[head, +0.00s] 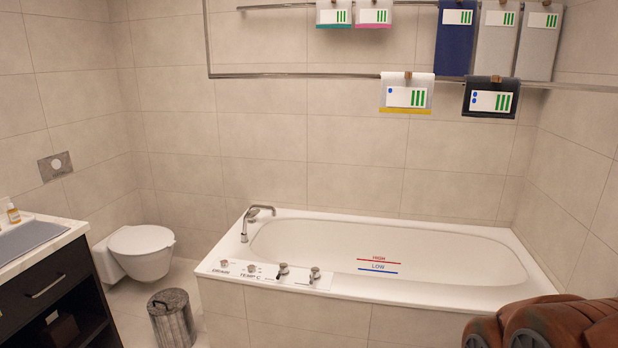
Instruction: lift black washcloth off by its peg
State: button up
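The black washcloth (489,113) hangs from the lower rail (300,75) above the right part of the bathtub. A small brown peg (496,79) sits at its top edge. A white label with green bars and blue dots covers much of its front. A white washcloth with a yellow lower band (405,111) hangs to its left, apart from it, with its own peg (408,76). My gripper is not in view.
Several towels, including a dark blue one (454,50), hang from the upper rail, the right ones reaching down near the lower rail. The bathtub (430,292) lies below. A toilet (141,240), bin (172,318) and cabinet (45,284) stand left. Something brown and rounded, unclear, fills the lower right corner.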

aim_at(493, 95)
jog(key=u, duration=0.25)
jog(key=i, duration=1.45)
jog(key=z, duration=0.2)
